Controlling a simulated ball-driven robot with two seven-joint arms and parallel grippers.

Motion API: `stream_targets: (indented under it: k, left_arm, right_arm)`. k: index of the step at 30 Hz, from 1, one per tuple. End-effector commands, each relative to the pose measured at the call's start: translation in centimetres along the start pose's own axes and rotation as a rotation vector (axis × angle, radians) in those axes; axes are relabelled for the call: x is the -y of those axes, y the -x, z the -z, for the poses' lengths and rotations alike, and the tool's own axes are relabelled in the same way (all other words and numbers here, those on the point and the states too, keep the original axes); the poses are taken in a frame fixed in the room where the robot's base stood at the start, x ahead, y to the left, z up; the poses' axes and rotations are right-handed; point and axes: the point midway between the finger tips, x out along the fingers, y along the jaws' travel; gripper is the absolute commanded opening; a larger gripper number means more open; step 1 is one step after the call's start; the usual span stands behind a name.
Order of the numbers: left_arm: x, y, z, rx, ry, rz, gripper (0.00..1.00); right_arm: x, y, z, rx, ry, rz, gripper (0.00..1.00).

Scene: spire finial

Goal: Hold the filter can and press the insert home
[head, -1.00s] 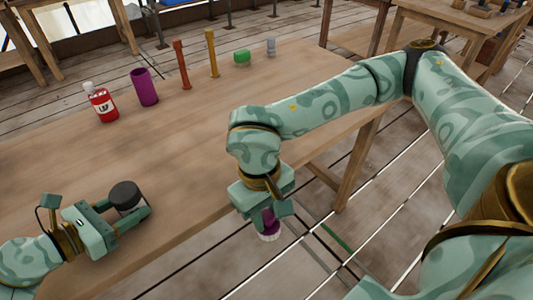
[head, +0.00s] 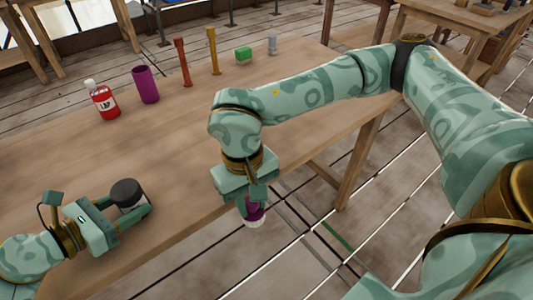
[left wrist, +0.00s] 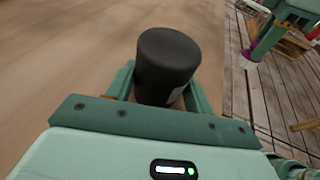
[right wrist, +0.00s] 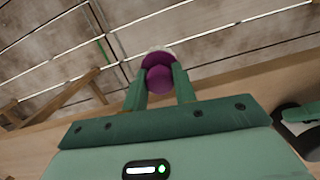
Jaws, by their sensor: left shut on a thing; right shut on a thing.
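The filter can (head: 125,193), a dark grey-black cylinder, stands upright at the table's front left. My left gripper (head: 133,209) is shut on it from the side; the can's top shows clearly in the left wrist view (left wrist: 168,58). My right gripper (head: 259,203) is shut on the insert (head: 253,211), a purple piece with a white lower end. It hangs pointing down beyond the table's front edge, to the right of the can and apart from it. The insert also shows between the fingers in the right wrist view (right wrist: 158,77).
The table's middle is clear.

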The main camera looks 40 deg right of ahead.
Motion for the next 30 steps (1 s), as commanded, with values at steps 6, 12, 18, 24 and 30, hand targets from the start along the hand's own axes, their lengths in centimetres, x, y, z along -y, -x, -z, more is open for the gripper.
stream_targets:
  k: [6, 12, 18, 24, 30]
  left_arm:
    - [0.0, 0.0, 0.0, 0.000, 0.000, 0.000, 0.39]
    - [0.0, 0.0, 0.0, 0.000, 0.000, 0.000, 0.39]
    - [0.0, 0.0, 0.0, 0.000, 0.000, 0.000, 0.39]
    - [0.0, 0.0, 0.0, 0.000, 0.000, 0.000, 0.39]
    - [0.0, 0.0, 0.0, 0.000, 0.000, 0.001, 0.39]
  right_arm:
    - [7.3, 6.7, 6.5, -0.054, -0.292, 0.036, 0.06]
    - [14.9, 13.1, 9.8, -0.096, -0.507, 0.046, 0.06]
    - [19.5, 16.5, 11.1, -0.122, -0.592, 0.043, 0.06]
    - [20.6, 16.9, 11.3, -0.127, -0.615, 0.040, 0.06]
    - [20.6, 15.1, 11.6, -0.126, -0.613, 0.040, 0.06]
